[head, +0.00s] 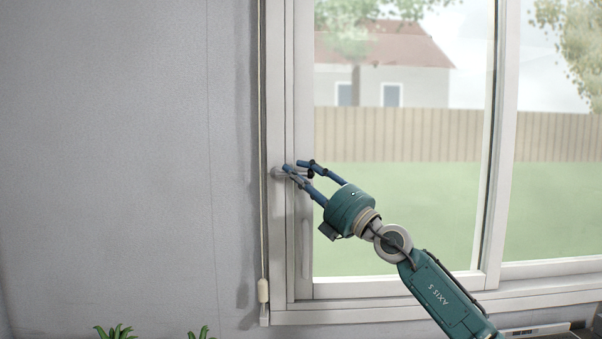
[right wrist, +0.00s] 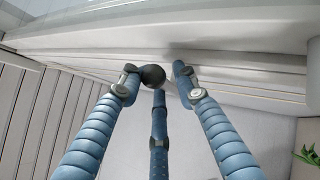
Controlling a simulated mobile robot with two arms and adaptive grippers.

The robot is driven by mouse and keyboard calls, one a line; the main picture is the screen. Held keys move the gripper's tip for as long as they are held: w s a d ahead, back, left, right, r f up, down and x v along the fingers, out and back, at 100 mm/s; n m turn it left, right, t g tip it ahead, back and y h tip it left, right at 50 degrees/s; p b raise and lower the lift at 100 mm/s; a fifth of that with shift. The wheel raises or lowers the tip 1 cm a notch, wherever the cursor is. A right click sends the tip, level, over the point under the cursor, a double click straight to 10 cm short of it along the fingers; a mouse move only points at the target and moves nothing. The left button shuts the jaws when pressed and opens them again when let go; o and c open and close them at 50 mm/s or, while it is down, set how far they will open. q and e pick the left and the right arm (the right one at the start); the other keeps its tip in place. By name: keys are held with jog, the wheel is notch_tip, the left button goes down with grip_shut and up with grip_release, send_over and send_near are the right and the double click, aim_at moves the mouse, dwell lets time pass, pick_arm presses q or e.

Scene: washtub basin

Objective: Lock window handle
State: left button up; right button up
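The window handle (head: 278,172) is a small grey lever on the left part of the white window frame, lying roughly level. My right gripper (head: 292,166) reaches it from the lower right, its blue fingers apart and their tips beside or over the handle's right part. In the right wrist view my right gripper (right wrist: 156,76) shows three spread fingers. A dark rounded end, apparently the handle (right wrist: 153,76), sits between the fingertips, close to the left one. I cannot tell whether they touch. The fingers hide part of the handle. My left gripper is not in view.
A pale vertical bar (head: 306,248) is on the frame below the handle. A blind cord with a weight (head: 263,290) hangs left of the window frame (head: 276,240). Plant leaves (head: 115,331) show at the bottom. The grey wall on the left is clear.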

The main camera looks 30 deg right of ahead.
jog(key=shift+d+f, duration=0.1)
jog(key=shift+v, duration=6)
